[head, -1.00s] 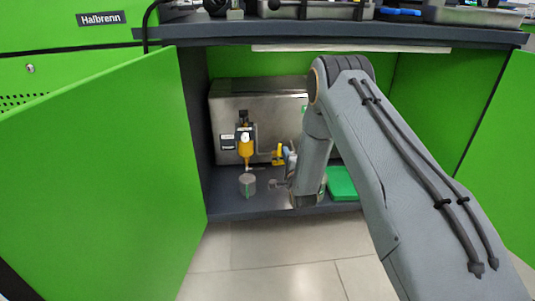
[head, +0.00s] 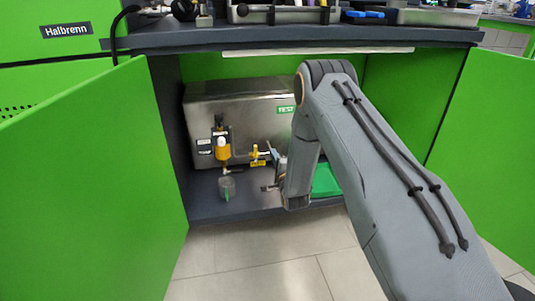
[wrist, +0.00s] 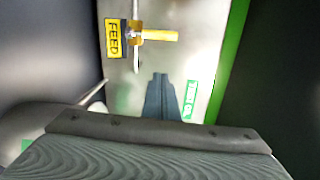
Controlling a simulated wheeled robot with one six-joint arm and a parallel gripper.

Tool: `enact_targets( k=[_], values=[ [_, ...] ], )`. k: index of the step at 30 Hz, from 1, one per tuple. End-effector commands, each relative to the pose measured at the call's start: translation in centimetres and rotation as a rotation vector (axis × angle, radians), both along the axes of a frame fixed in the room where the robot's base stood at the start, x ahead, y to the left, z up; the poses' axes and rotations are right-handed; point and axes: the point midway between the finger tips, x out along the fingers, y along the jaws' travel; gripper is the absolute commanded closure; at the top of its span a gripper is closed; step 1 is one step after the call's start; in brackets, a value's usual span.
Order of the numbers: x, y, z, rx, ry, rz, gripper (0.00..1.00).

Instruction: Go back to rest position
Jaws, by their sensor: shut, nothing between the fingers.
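My gripper (wrist: 160,80) shows in the wrist view as two blue-grey fingers closed together with nothing between them. In that view the yellow valve handle (wrist: 158,36) and the FEED label (wrist: 114,38) lie beyond the fingertips, with a gap in the picture. In the head view my arm reaches down into the open cabinet, in front of the steel unit (head: 245,105). The gripper end is small there and partly hidden by the arm. It is right of the clear cup (head: 227,190), near the yellow valve.
The left green door (head: 95,190) and right green door (head: 485,140) stand open on both sides. A green object (head: 325,181) lies behind the arm. The tiled floor in front is clear.

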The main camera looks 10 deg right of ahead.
Motion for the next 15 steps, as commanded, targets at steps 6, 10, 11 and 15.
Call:
enact_targets(
  k=[6, 10, 11, 15],
  values=[
    [-5.2, -0.2, 0.2, -0.001, 0.007, 0.004, 1.00],
    [-7.2, -0.4, 0.2, -0.001, 0.006, 0.002, 1.00],
    [-7.6, -0.4, 0.1, 0.000, 0.005, 0.002, 1.00],
    [-8.7, -0.5, 0.0, 0.000, 0.004, 0.002, 1.00]
  ],
)
